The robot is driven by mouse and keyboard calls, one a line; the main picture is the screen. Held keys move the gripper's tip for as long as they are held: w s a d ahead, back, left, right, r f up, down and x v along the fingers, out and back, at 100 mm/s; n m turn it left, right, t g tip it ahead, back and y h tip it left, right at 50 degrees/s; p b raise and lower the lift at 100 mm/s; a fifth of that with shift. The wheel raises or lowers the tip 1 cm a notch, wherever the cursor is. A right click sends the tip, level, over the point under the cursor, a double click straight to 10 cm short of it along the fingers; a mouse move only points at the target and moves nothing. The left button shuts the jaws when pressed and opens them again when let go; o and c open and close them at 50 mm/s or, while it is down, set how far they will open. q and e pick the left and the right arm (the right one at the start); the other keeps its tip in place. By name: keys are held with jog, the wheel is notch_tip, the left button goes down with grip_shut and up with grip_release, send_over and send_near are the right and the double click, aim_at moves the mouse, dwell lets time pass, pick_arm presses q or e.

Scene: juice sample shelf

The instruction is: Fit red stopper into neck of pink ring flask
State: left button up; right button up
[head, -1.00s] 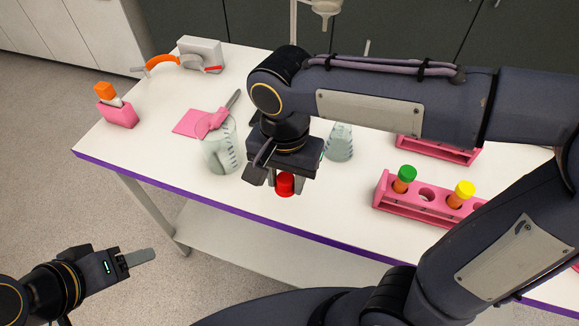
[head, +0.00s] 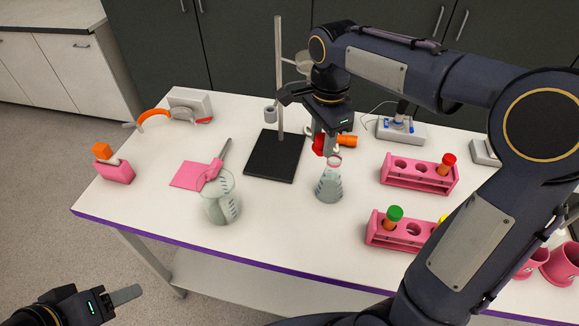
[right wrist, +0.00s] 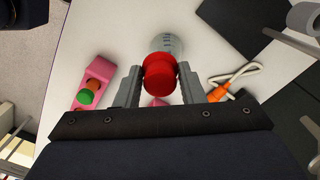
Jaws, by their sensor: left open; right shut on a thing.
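The red stopper (head: 318,144) is in my right gripper (head: 326,146), which is shut on it. The pink ring flask (head: 328,186) is a clear conical flask with graduations and a pink ring at its neck, standing upright on the table. In the head view the stopper is just above and slightly left of the neck; I cannot tell whether they touch. The right wrist view shows the stopper (right wrist: 158,72) between both fingers, with the flask (right wrist: 168,44) partly hidden behind it. My left gripper (head: 126,295) is open and empty, off the table's front left.
A beaker (head: 221,200) stands left of the flask. A black stand base (head: 274,158) with a tall rod is behind. Pink racks (head: 392,174) with capped tubes stand to the right. An orange-ended cable (head: 346,140) lies close behind the flask.

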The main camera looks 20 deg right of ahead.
jog(key=w+d+f+m+b, duration=0.2)
jog(key=d+f+b, duration=0.1)
jog(key=d+f, duration=0.1)
jog(key=shift+d, duration=0.45)
dwell(0.5)
dwell(0.4)
jog(key=shift+f+b, duration=0.6)
jog(key=shift+f, duration=0.7)
dwell(0.5)
jog(key=o, duration=1)
jog(key=shift+o, duration=0.2)
